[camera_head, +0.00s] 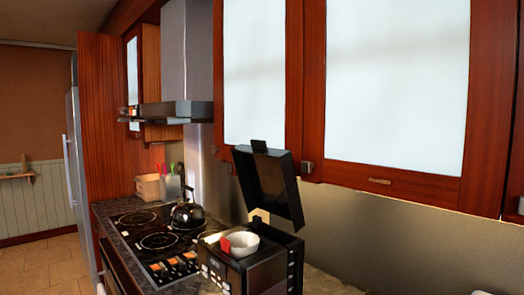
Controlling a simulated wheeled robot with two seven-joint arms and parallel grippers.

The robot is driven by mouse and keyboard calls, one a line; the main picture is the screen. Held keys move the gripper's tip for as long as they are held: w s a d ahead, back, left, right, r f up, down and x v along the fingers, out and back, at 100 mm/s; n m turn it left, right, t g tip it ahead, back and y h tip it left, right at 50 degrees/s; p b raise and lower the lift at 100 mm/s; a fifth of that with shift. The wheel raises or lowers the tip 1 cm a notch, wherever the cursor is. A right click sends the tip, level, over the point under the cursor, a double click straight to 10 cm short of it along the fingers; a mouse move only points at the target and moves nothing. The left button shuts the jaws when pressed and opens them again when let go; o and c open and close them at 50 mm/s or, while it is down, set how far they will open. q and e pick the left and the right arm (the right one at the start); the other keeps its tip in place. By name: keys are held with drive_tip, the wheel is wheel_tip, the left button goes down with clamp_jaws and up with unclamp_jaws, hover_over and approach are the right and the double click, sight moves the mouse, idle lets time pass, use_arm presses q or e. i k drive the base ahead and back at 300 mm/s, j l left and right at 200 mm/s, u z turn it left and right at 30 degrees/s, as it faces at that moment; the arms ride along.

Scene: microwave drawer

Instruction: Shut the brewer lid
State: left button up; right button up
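The brewer (265,272) is a black box-shaped machine on the counter at the bottom middle. Its black lid (268,185) stands raised and tilted back, with a small tab (259,146) at its top edge. A white round bowl-like part (242,241) with a red piece (226,245) at its left sits in the open top. The lower part of the brewer is cut off by the picture's bottom edge. Neither of my grippers shows in the head view.
A dark kettle (187,214) stands on the black cooktop (150,240) left of the brewer. A range hood (180,112) hangs above the cooktop. Wall cabinets with pale panels (395,85) overhang behind and right of the raised lid. A wooden box (148,187) stands at the far counter end.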

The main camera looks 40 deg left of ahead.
sight(267, 177)
drive_tip(key=u, duration=1.45)
drive_tip(key=j, duration=0.15)
